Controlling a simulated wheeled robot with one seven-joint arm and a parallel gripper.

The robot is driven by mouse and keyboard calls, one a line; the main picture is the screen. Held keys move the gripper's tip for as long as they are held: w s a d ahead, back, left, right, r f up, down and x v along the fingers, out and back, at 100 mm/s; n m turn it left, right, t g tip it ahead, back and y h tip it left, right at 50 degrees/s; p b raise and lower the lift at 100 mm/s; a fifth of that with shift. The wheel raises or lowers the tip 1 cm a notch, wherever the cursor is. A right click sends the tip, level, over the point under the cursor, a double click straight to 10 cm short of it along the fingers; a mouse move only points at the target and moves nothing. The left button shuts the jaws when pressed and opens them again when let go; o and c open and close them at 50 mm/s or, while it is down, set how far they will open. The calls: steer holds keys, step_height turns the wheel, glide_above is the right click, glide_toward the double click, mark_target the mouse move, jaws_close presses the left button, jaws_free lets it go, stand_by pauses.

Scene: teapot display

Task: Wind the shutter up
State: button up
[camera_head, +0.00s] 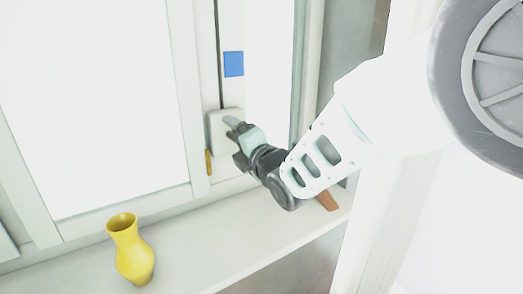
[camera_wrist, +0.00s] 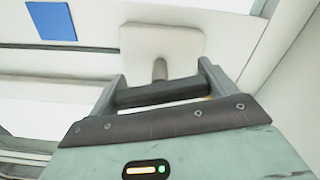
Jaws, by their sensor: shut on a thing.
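A white winder box (camera_head: 216,136) is fixed to the window frame, with a short grey crank (camera_head: 232,121) in front of it. The box (camera_wrist: 160,40) and its grey stem (camera_wrist: 160,70) also show in the wrist view. My gripper (camera_head: 238,141) reaches in from the right and is at the crank. In the wrist view my gripper (camera_wrist: 162,80) has its fingers on either side of a dark bar below the stem, shut on the crank handle. The fingers partly hide the grip. The shutter itself cannot be made out against the bright panes.
A yellow vase (camera_head: 133,255) stands on the white sill (camera_head: 190,243) at lower left. A blue square (camera_head: 233,64) is above the box. A thin yellow-brown piece (camera_head: 208,162) is below it. A brown object (camera_head: 327,200) lies on the sill under my arm.

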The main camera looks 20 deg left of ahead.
steer(key=m+b, duration=0.1)
steer(key=m, duration=0.1)
steer(key=m+b, duration=0.1)
steer(key=b, duration=0.1)
steer(key=shift+f+m, duration=0.2)
steer(key=shift+m, duration=0.2)
steer(key=m+b, duration=0.2)
steer(key=m, duration=0.1)
steer(key=shift+m, duration=0.3)
steer(key=m+b, duration=0.3)
steer(key=m, duration=0.1)
steer(key=shift+r+m+b, duration=0.1)
steer(key=shift+m+b, duration=0.6)
steer(key=shift+m, duration=0.7)
steer(key=o, duration=0.9)
steer(key=shift+c, duration=0.2)
